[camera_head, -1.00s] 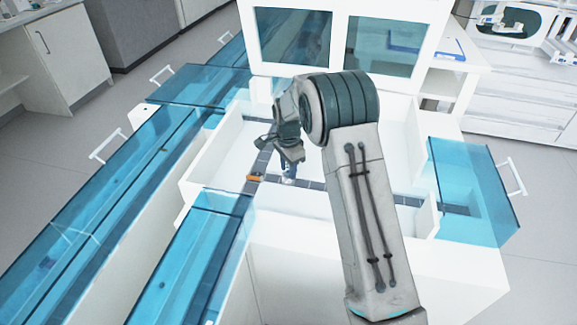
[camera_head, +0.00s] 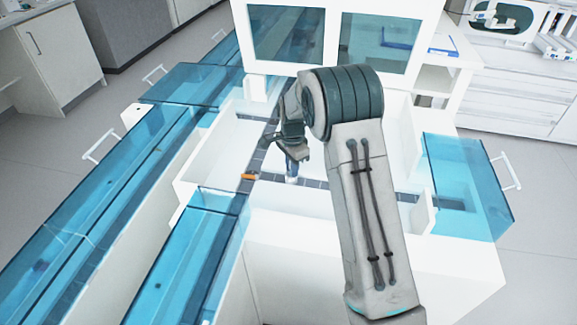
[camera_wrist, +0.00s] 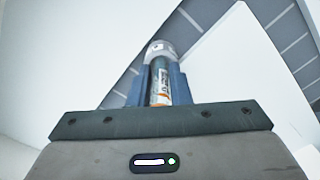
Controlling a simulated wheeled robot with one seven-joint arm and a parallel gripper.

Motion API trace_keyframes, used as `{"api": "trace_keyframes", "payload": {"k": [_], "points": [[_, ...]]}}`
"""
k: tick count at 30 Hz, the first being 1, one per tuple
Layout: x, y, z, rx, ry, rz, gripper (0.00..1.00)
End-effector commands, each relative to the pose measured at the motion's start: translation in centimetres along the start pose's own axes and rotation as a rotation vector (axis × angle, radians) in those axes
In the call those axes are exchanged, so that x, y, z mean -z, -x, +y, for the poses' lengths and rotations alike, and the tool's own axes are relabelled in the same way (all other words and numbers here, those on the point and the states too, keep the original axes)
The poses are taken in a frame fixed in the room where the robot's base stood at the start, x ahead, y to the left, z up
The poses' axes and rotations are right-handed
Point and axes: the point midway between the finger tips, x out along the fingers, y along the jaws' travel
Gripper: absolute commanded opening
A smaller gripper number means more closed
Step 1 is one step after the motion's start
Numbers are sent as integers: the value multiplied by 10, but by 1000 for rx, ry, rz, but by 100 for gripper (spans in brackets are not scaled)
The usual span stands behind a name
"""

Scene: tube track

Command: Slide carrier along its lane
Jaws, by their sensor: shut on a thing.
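The carrier (camera_head: 291,174) is a small pale holder with a tube, standing on a dark segmented lane (camera_head: 312,184) inside the white open box. In the wrist view the labelled tube (camera_wrist: 161,82) stands between two blue-grey fingers, with a pale round part (camera_wrist: 160,49) at its far end. My gripper (camera_head: 291,157) is above the lane and shut on the tube and carrier. The lane also shows in the wrist view (camera_wrist: 215,12), running diagonally past the carrier. The carrier's base is mostly hidden by the fingers.
An orange piece (camera_head: 249,177) sits on the lane left of the carrier, near where two lane stretches meet. White box walls (camera_head: 205,160) surround the lanes. Blue transparent covers stand at the left (camera_head: 195,250) and right (camera_head: 468,187). The lane's right part passes behind my arm.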

Motion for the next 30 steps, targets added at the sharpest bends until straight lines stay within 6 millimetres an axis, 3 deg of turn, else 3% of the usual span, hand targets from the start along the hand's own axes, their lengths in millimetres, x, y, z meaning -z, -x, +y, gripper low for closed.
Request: {"api": "trace_keyframes", "payload": {"k": [30], "points": [[29, 0, 29, 0, -1, 0, 0]]}}
